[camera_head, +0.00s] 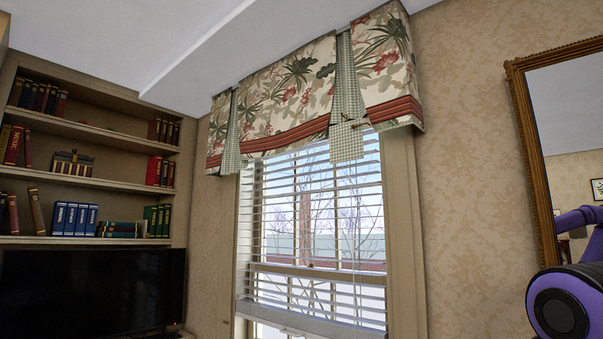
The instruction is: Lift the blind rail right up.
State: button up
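The window blind (313,235) hangs in the window under a floral valance, with its white slats spread and daylight showing between them. Its bottom rail (310,322) is a thick pale bar low in the window, sloping down to the right in the picture. A strip of bare window shows below the rail at the left. A purple and black part of my arm (560,305) is at the right edge, well apart from the blind. My gripper is not in view.
The floral valance (290,95) covers the blind's top. A gilt-framed mirror (525,150) hangs on the right wall. Bookshelves (90,130) and a dark television (90,290) stand at the left. Bare wall lies between window and mirror.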

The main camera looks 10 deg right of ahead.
aim_at(285, 329)
jog(key=i+j+u, duration=0.25)
jog(key=i, duration=0.45)
jog(key=i+j+u, duration=0.1)
jog(key=i+u, duration=0.2)
jog(key=i, duration=0.45)
jog(key=i+j+z, duration=0.1)
jog(key=i+z, duration=0.2)
jog(key=i+j+z, duration=0.25)
jog(key=i, duration=0.3)
